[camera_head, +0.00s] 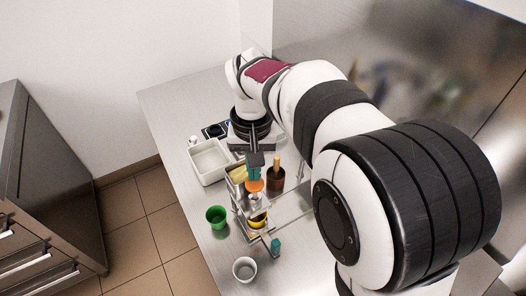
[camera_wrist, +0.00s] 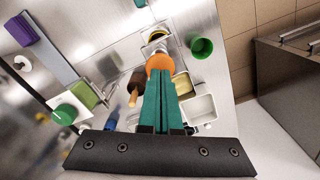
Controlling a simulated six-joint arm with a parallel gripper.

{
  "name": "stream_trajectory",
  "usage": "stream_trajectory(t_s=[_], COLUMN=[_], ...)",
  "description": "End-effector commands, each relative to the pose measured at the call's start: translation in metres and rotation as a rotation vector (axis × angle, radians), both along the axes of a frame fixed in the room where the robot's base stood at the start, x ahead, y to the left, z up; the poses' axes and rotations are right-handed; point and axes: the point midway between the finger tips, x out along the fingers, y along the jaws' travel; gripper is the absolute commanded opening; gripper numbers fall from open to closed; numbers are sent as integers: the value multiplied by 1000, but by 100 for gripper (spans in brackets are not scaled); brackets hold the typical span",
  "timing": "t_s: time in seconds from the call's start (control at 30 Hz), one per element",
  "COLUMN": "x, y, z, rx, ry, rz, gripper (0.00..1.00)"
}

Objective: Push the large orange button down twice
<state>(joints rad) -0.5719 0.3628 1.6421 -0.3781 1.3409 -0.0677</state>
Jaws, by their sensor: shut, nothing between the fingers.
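The large orange button (camera_head: 256,186) is on a metal device on the steel counter, and it also shows in the wrist view (camera_wrist: 159,62). My gripper (camera_head: 254,176) points down at it, with the teal fingers shut together and empty. In the wrist view the closed fingertips (camera_wrist: 161,74) overlap the near edge of the button. I cannot tell whether they touch it or hover just above it. The fingers hide part of the button, and how far it is pressed cannot be seen.
A brown container (camera_head: 275,179) with a wooden handle stands close to the button's right. A white tray (camera_head: 207,170) is at the left, a green cup (camera_head: 215,217) at the left front and a white cup (camera_head: 245,269) in front. A teal handle (camera_head: 275,246) sticks out nearby.

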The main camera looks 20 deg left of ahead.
Motion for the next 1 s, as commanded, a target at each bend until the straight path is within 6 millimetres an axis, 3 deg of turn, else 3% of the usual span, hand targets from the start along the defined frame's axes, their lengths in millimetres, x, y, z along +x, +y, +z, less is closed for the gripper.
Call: stream_trajectory(t_s=[0.7,1.0], x=[0,0], y=[0,0], z=[-25,-27], rx=[0,-1], ry=[1,2], rz=[0,-1], gripper=[0,0])
